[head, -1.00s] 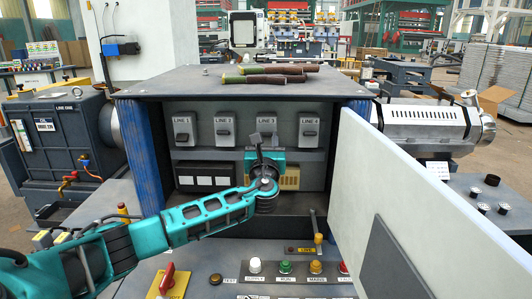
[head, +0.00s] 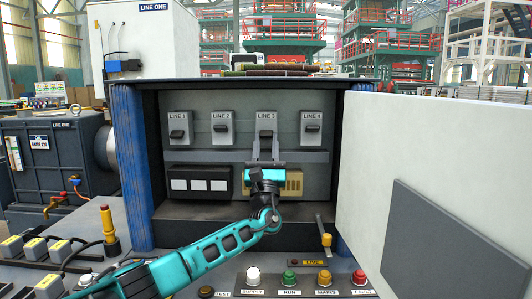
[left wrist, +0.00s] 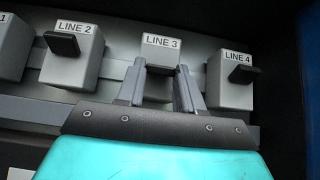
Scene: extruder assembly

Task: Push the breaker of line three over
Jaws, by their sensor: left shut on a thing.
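The line three breaker (head: 266,119) is a grey block in a row inside the open cabinet. It also shows in the left wrist view (left wrist: 161,45), with its label above a dark lever (left wrist: 163,69). My left gripper (head: 266,139) reaches up to it from below, over the cabinet's lower ledge. In the left wrist view its two fingers (left wrist: 161,75) stand on either side of the lever and are shut on it. The fingertips partly hide the lever's sides and the block's lower part. My right gripper is not in view.
The line two (head: 222,128) and line four (head: 311,128) breakers flank it closely; line one (head: 179,128) is further left. The cabinet door (head: 430,160) stands open at the right.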

